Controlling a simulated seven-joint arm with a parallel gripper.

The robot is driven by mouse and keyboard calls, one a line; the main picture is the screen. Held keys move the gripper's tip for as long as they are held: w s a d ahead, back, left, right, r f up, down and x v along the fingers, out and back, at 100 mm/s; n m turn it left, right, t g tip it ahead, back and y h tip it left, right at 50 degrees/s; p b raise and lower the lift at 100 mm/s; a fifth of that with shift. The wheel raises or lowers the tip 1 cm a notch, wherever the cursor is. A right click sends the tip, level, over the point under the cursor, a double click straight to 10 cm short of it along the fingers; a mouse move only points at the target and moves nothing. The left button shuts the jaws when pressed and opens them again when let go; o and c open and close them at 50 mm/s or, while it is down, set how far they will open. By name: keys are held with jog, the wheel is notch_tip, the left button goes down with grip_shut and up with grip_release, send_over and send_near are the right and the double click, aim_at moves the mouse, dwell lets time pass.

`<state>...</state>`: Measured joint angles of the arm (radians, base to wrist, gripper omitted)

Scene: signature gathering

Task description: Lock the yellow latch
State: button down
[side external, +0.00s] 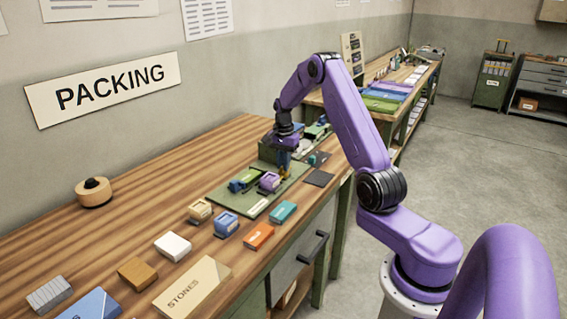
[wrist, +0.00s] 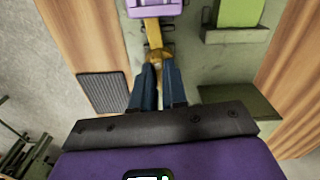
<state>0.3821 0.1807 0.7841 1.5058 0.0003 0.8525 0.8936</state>
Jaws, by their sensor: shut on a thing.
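The yellow latch (wrist: 154,35) is a narrow yellow bar on the green board (wrist: 195,65) in the wrist view. Its far end meets a purple block (wrist: 155,8), and its near end is a rounded brownish-yellow knob. My gripper (wrist: 158,72) has its two dark blue fingers shut on the knob end of the latch. In the side external view my gripper (side external: 284,168) points down at the green board (side external: 232,203), just behind the purple block (side external: 269,181). The latch is small there and mostly hidden by the fingers. Whether it is fully seated cannot be told.
A green block (wrist: 240,12) stands right of the purple block in the wrist view. Several small coloured boxes (side external: 259,236) line the table's front.

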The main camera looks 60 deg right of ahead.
jog(key=shift+r+m, duration=0.1)
jog(key=shift+m, duration=0.4)
dwell(0.3)
jog(key=c, duration=1.2)
grip_release()
jog(key=shift+o, duration=0.2)
notch_tip(320, 180, up, 17)
jog(key=shift+r, duration=0.2)
